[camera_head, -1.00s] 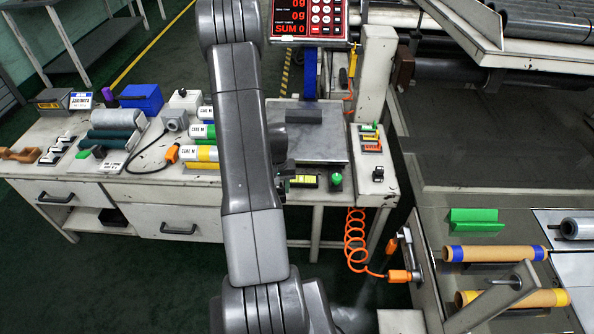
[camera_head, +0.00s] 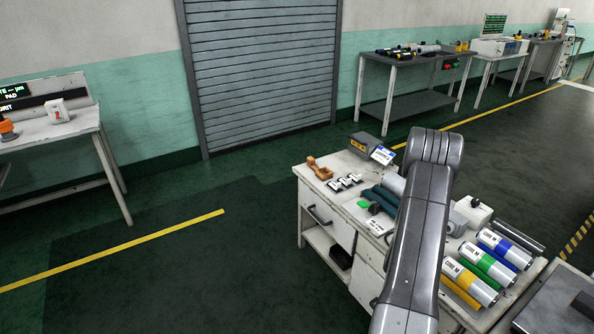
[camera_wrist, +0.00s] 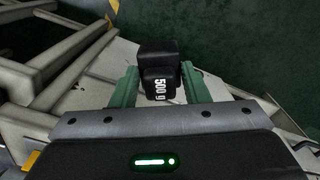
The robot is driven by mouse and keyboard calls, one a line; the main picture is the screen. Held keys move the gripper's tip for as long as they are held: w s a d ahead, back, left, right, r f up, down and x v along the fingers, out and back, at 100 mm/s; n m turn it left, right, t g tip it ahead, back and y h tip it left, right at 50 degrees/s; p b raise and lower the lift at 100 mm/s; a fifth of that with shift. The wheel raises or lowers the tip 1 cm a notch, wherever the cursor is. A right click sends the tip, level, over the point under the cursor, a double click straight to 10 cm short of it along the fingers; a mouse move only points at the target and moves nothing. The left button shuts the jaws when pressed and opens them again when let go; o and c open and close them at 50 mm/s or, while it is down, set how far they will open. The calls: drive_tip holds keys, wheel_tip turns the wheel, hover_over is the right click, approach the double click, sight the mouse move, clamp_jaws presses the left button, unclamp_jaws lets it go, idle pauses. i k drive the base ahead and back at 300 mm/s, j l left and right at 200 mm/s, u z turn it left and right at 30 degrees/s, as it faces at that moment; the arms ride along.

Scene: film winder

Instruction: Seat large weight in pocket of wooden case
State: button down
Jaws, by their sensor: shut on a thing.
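In the wrist view my gripper (camera_wrist: 160,92) is shut on a black block-shaped weight (camera_wrist: 158,68) marked "500 g". The weight sits between the two green fingers and sticks out past their tips. In the head view my arm crosses the workbench, and the gripper and weight are not visible there. A small brown wooden piece (camera_head: 319,168) lies at the far left corner of the workbench (camera_head: 335,205). It is too small to tell whether it is the wooden case, and no pocket can be made out.
A metal plate (camera_head: 560,305) shows at lower right. Green floor left of the bench is clear.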

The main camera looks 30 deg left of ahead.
sight(324, 176)
drive_tip(key=i+j+u, duration=0.15)
drive_tip(key=j+u, duration=0.25)
drive_tip(key=i+j+u, duration=0.2)
drive_tip(key=u, duration=0.15)
drive_tip(key=i+j+u, duration=0.2)
drive_tip(key=u, duration=0.2)
drive_tip(key=i+j+u, duration=0.2)
drive_tip(key=u, duration=0.2)
drive_tip(key=i+j, duration=0.2)
drive_tip(key=i, duration=0.5)
drive_tip(key=i+j+u, duration=0.1)
drive_tip(key=i, duration=0.6)
drive_tip(key=i+z, duration=0.25)
drive_tip(key=z, duration=0.15)
drive_tip(key=i+z, duration=0.2)
drive_tip(key=z, duration=0.2)
drive_tip(key=i+j+z, duration=0.15)
drive_tip(key=z, duration=0.2)
drive_tip(key=i+j+z, duration=0.2)
drive_tip(key=z, duration=0.2)
drive_tip(key=i, duration=0.1)
